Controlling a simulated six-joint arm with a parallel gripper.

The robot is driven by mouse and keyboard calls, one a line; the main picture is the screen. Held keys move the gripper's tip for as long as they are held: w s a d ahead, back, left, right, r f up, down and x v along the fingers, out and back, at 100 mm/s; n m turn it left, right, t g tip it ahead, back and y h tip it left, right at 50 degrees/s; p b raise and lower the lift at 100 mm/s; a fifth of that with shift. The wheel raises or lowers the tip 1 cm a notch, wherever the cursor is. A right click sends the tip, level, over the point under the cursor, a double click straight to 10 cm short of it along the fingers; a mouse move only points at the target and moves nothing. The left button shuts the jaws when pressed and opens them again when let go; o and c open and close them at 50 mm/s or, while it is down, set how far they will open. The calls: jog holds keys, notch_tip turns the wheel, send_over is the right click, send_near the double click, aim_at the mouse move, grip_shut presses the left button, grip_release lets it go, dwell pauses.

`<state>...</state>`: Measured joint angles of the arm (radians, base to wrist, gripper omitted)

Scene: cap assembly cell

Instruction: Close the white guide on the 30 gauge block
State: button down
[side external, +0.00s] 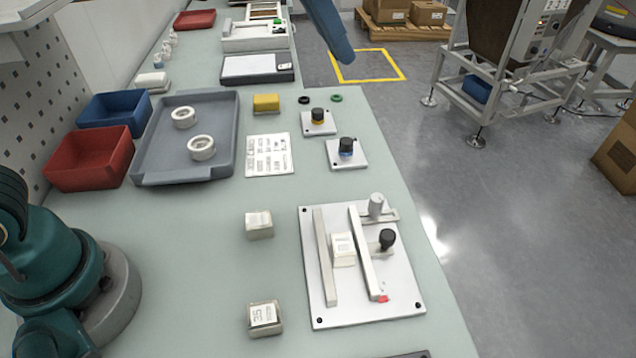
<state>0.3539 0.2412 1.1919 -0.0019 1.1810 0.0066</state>
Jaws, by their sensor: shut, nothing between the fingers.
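A white plate fixture (400,290) lies at the lower right of the bench. It carries a left white rail (325,270) and a right white rail (368,268), which has a red mark at its near end. A small whitish gauge block (343,249) sits between the rails; its label is too small to read, and I cannot tell whether it touches either rail. A black knob (387,238) and a grey cylindrical knob (376,205) stand at the right rail's right side. My gripper is out of view.
Two more labelled blocks, a far one (259,225) and a near one (265,318), stand left of the plate. A grey tray (220,160) with two white rings, a red bin (90,160) and a blue bin (115,113) lie farther back.

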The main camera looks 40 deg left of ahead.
jog(key=w+d+f+m+g, duration=0.1)
jog(key=w+d+f+m, duration=0.1)
jog(key=d+f, duration=0.5)
jog(key=m+g, duration=0.1)
jog(key=g, duration=0.1)
send_over(391, 233)
jog(key=w+d, duration=0.2)
notch_tip(391, 233, down, 6)
jog(key=x, duration=0.9)
jog(key=shift+w+a, duration=0.1)
jog(key=shift+s+a+t, duration=0.15)
jog(key=shift+s+a, duration=0.45)
jog(key=shift+s, duration=0.2)
jog(key=shift+s+a+t, duration=0.15)
jog(key=shift+s+a, duration=0.4)
jog(key=shift+s, duration=0.2)
jog(key=shift+s+a+f, duration=0.1)
jog(key=shift+s+a, duration=0.45)
